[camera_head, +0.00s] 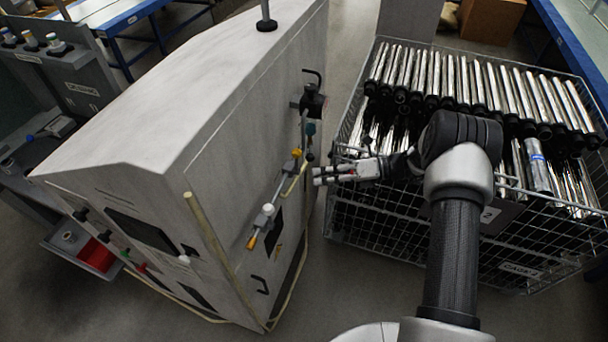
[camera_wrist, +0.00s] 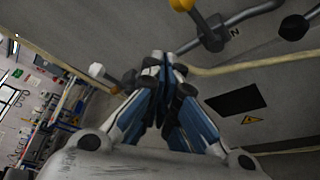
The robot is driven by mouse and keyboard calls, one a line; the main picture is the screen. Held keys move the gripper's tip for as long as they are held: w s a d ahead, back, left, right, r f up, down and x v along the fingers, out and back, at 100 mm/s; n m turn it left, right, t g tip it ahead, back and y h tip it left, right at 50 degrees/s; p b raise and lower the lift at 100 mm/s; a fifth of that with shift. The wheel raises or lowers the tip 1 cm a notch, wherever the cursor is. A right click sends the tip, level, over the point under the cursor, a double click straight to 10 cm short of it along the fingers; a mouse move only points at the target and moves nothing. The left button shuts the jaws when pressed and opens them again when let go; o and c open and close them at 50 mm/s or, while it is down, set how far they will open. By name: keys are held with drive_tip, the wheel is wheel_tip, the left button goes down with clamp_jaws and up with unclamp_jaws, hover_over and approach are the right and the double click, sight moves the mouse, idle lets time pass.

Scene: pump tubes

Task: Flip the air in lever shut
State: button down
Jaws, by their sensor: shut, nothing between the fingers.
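My gripper (camera_head: 318,176) is shut and empty, just right of the pale machine's side face (camera_head: 230,185). In the wrist view its fingers (camera_wrist: 165,62) meet near the middle, with no contact on a lever visible. A yellow-tipped fitting (camera_head: 296,153) sits on the machine's pipework, left of and slightly above the fingertips. In the wrist view a yellow knob (camera_wrist: 182,5) and a dark valve part (camera_wrist: 210,35) are beside a partly hidden label ending in N. Lower on the machine is a lever with an orange tip (camera_head: 252,242) and white ball (camera_head: 268,209). I cannot read which lever is air in.
A wire crate (camera_head: 455,240) full of shiny metal tubes (camera_head: 480,80) stands right of the machine, under my arm. A narrow floor gap separates machine and crate.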

drive_tip(key=v, duration=0.3)
drive_tip(key=shift+d, duration=0.3)
drive_tip(key=shift+r, duration=0.1)
drive_tip(key=s+a+r+n+g+h+b, duration=0.15)
drive_tip(key=s+r+n+h+b, duration=0.25)
drive_tip(key=s+r+n+h, duration=0.8)
drive_tip(key=s+d+r+n+t+h+b, duration=0.1)
drive_tip(key=s+d+n+t+b, duration=0.1)
drive_tip(key=s+n, duration=0.6)
drive_tip(key=s+d+r+n+t+h+b, duration=0.2)
drive_tip(key=s+d+n+t, duration=0.2)
drive_tip(key=s+n, duration=0.5)
drive_tip(key=s, duration=0.2)
drive_tip(key=shift+s+d+r+n, duration=0.15)
drive_tip(key=shift+s+d+n, duration=0.05)
drive_tip(key=shift+s+n, duration=0.15)
